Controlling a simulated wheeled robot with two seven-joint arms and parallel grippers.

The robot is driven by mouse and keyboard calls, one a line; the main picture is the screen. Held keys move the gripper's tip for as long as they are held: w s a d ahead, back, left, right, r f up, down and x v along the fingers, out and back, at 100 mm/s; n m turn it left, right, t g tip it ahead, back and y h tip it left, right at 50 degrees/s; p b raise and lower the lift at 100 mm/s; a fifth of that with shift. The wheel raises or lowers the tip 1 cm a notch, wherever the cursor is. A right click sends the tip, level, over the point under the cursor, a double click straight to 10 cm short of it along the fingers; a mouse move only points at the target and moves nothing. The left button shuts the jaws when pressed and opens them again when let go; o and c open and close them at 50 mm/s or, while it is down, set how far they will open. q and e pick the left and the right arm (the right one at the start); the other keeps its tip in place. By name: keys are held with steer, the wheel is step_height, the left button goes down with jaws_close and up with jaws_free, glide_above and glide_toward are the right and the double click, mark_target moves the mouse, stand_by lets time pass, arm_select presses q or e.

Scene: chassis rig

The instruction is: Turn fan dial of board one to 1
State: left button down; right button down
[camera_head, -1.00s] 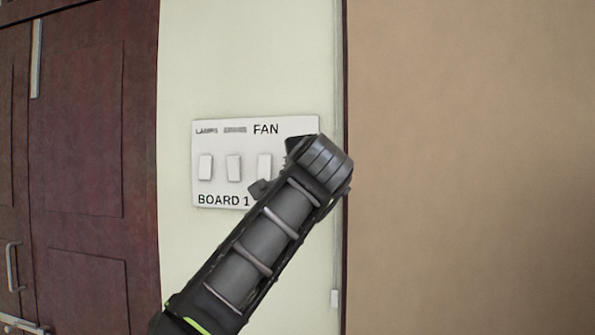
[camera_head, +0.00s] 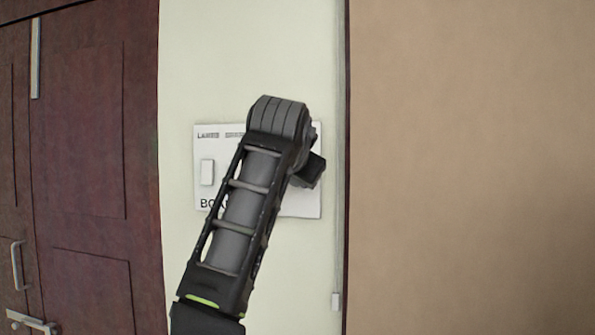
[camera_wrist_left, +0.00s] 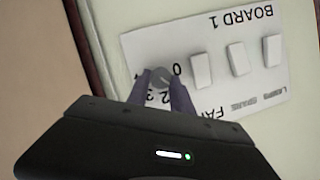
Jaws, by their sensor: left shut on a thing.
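The switch board, board one (camera_head: 207,145), is a white panel on the pale wall. My left arm covers most of it in the head view, including the FAN label and the dial. In the left wrist view the board (camera_wrist_left: 220,50) appears upside down. Its round grey fan dial (camera_wrist_left: 160,75) lies between the fingers of my left gripper (camera_wrist_left: 160,84), which is shut on it. Numbers 0, 2 and 3 show around the dial; the 1 is hard to make out. My right gripper is in neither view.
A white rocker switch (camera_head: 207,172) shows on the board, and several show in the left wrist view (camera_wrist_left: 201,70). A dark red door (camera_head: 85,150) with metal handles is at left. A brown wall (camera_head: 470,170) is at right.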

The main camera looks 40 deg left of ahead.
arm_select(q)
steer(key=shift+f+n+h, duration=0.15)
steer(key=shift+n+h, duration=0.25)
steer(key=shift+n, duration=0.3)
steer(key=c, duration=1.1)
jaws_free()
steer(key=shift+a, duration=0.1)
steer(key=shift+s, duration=0.1)
steer(key=shift+v, duration=3.9)
